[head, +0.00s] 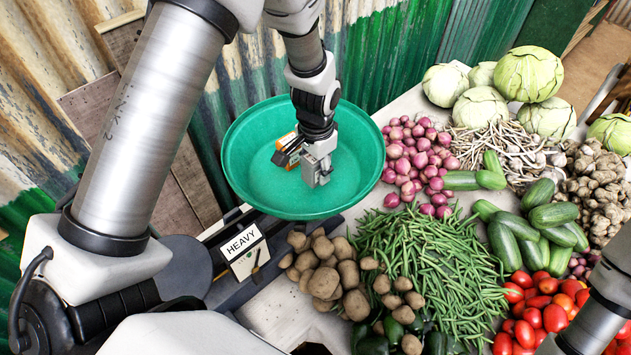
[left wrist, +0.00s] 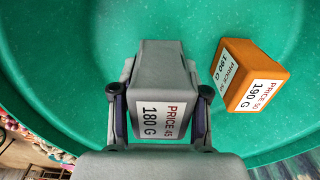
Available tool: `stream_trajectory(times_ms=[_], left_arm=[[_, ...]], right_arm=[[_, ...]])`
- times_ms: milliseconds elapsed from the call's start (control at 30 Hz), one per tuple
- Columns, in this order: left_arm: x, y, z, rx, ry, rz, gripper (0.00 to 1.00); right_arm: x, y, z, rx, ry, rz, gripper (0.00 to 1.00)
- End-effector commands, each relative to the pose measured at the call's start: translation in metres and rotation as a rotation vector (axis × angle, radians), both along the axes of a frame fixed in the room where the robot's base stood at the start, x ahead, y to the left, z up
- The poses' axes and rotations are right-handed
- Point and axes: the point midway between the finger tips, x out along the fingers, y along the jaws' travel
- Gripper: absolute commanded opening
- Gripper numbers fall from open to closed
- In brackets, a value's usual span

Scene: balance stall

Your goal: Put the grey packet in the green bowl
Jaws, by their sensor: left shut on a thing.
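The green bowl (head: 245,165) is a wide round pan on the scale at the centre left of the head view; its inside fills much of the left wrist view (left wrist: 75,60). My left gripper (head: 319,166) is over the bowl, its fingers pointing down into it. In the left wrist view its fingers are shut on the sides of the grey packet (left wrist: 158,62), which has a white label reading 180 G. The packet is within the bowl's outline; I cannot tell whether it touches the bottom. My right gripper is out of view.
An orange packet (left wrist: 259,72) marked 190 G lies in the bowl, apart from the grey packet. The scale's HEAVY sign (head: 243,247) is in front. Potatoes (head: 325,275), green beans (head: 430,265) and red onions (head: 415,160) crowd the right side. Corrugated metal stands behind.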

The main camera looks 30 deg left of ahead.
Motion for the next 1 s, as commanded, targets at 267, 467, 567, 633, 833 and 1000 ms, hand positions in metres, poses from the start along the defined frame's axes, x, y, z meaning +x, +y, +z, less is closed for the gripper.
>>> stream_trajectory(times_ms=[267,467,567,633,833,1000], left_arm=[[0.000,0.000,-0.031,0.000,0.000,0.000,0.00],[0.000,0.000,-0.033,0.000,0.001,0.000,0.00],[0.000,0.000,-0.035,0.000,0.001,0.000,0.00],[0.000,0.000,-0.035,0.000,0.000,0.000,0.63],[0.000,0.000,-0.035,0.000,0.000,0.000,0.70],[0.000,0.000,-0.032,0.000,0.000,0.000,0.70]], right_arm=[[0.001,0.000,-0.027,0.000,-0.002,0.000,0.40],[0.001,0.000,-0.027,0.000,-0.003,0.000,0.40],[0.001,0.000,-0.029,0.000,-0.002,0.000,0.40],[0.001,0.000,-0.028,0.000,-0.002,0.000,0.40],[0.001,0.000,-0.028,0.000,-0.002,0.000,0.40],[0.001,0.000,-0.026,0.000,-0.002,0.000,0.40]])
